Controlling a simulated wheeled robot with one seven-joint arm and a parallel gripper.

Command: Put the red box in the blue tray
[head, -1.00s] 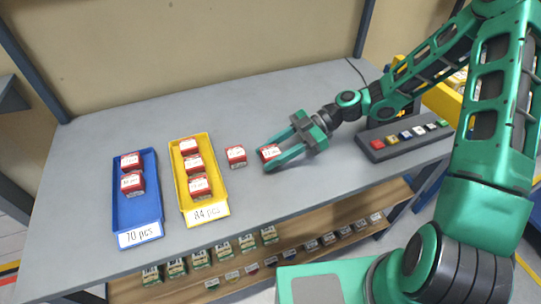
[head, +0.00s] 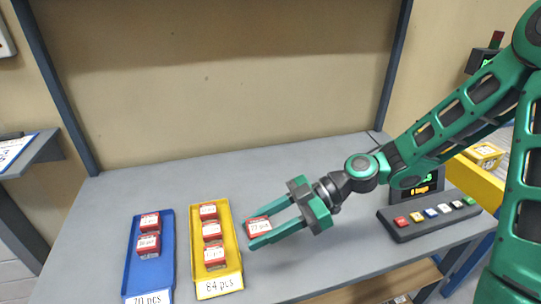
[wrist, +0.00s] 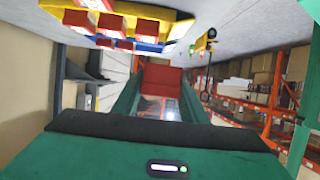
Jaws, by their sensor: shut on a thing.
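My gripper (head: 260,232) is shut on a red box (head: 257,226) with a white label, just right of the yellow tray. The held red box also shows between the fingers in the wrist view (wrist: 161,78). It looks raised off the table, though its height is hard to tell. The blue tray (head: 148,274) lies at the left of the table, beyond the yellow tray. It holds two red boxes (head: 149,245) toward its far end, and its near part is empty. Its label reads 70 pcs.
The yellow tray (head: 219,274), labelled 84 pcs, holds three red boxes (head: 212,231) and lies between my gripper and the blue tray. A panel with coloured buttons (head: 430,216) is at the right. The back of the table is clear.

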